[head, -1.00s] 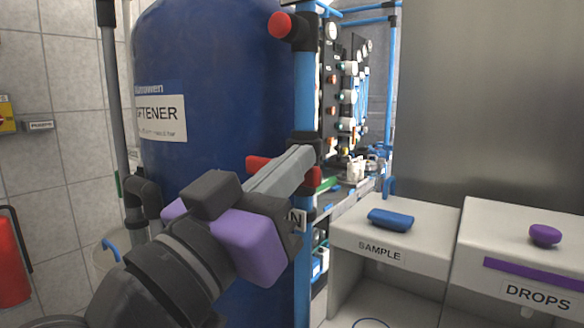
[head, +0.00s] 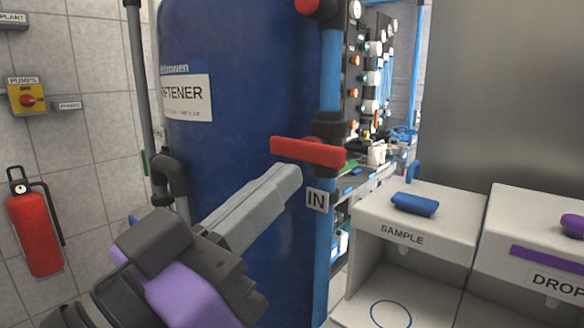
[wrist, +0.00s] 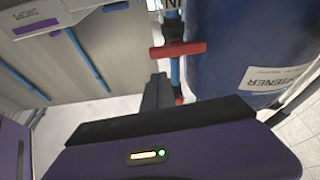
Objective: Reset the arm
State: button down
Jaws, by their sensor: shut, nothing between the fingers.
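My gripper (head: 288,178) is shut and empty, its grey fingers pressed together and pointing up and right in the head view. It also shows in the wrist view (wrist: 157,88), pointing at the blue pipe. The red valve handle (head: 308,152) lies crosswise on the blue vertical pipe (head: 330,90), just above and right of the fingertips in the head view. The handle shows clear of the fingers in the wrist view (wrist: 178,49). An "IN" label (head: 317,201) sits below the handle.
The large blue softener tank (head: 240,90) stands behind my gripper. The sample station (head: 415,222), with a blue knob (head: 414,204), is at the right beside the drops station (head: 540,250). A fire extinguisher (head: 36,230) hangs on the tiled wall at the left.

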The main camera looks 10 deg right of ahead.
jog(key=shift+s+a, duration=0.1)
jog(key=w+a+r+n+t+y, duration=0.2)
jog(key=w+a+n+t+y, duration=0.2)
jog(key=a+n+t+y, duration=0.3)
jog(key=w+a+f+n+t+y, duration=0.3)
jog(key=a+f+n+y, duration=0.1)
jog(key=f+n+y, duration=0.35)
jog(key=s+d+f+n+g+y, duration=0.25)
jog(key=f+y, duration=0.25)
jog(key=f, duration=0.5)
jog(key=s+d+f+n+g+y, duration=0.15)
jog(key=s+f+y, duration=0.3)
jog(key=f, duration=0.55)
jog(key=s+d+f+m+g+h, duration=0.25)
jog(key=s+d+f, duration=0.25)
jog(key=s+d, duration=0.3)
jog(key=s+d+f+m+g+h, duration=0.15)
jog(key=s+d+f+m, duration=0.35)
jog(key=s, duration=0.5)
jog(key=s+d+f+m+g+h, duration=0.1)
jog(key=s+d+f+m+h, duration=0.15)
jog(key=s+d+f, duration=0.5)
notch_tip(320, 180, up, 22)
jog(key=s+p, duration=0.1)
jog(key=p, duration=1.9)
jog(key=shift+d+n, duration=0.45)
